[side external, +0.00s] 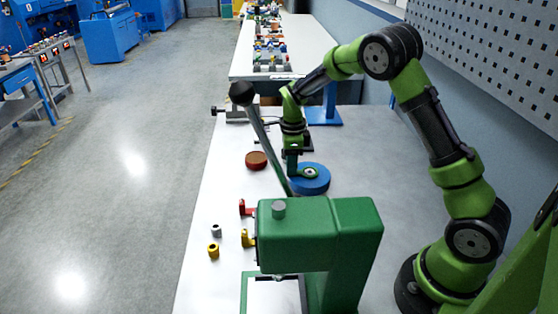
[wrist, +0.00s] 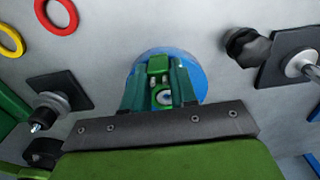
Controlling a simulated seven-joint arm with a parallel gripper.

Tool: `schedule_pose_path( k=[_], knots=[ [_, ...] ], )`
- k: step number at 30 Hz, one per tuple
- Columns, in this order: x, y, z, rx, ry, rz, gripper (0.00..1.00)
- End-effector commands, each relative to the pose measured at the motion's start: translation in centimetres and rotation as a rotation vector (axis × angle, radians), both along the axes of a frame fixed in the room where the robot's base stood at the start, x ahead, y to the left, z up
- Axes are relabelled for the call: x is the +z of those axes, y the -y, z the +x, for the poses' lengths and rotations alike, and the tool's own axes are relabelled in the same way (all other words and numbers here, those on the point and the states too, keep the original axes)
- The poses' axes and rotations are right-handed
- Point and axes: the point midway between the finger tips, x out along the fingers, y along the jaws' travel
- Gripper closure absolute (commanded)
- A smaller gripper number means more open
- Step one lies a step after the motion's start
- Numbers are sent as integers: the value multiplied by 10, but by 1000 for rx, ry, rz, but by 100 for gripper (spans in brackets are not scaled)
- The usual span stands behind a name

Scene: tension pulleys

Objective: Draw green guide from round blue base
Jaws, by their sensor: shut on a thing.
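The round blue base (side external: 317,186) lies on the white table behind the green press, and it also shows in the wrist view (wrist: 198,76). My gripper (side external: 293,171) points down at the left part of the base. In the wrist view my gripper's green fingers (wrist: 160,88) are shut on the green guide (wrist: 159,64), which sits over the middle of the base. A pale ring with a dark centre shows between the fingers. The fingers hide part of the guide and base, so I cannot tell whether the guide's lower end is still in the base.
The green press (side external: 325,235) with its long lever (side external: 263,135) stands in front. A red-brown disc (side external: 256,160) lies left of the base. Red and yellow hooked parts (side external: 247,238) and small grey and yellow cylinders (side external: 214,250) are near the left edge. Table right of the base is clear.

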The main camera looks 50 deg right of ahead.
Motion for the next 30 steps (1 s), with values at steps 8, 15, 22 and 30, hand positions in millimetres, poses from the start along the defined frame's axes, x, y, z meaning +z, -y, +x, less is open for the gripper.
schedule_pose_path(
  k=[8, 15, 22, 30],
  knots=[
    [6, 0, 0, 1, 1, 0, 100],
    [10, 0, 0, 1, 1, 0, 100],
    [15, 0, 0, 1, 1, -1, 100],
    [20, 0, 0, 0, 1, -1, 100]
  ],
)
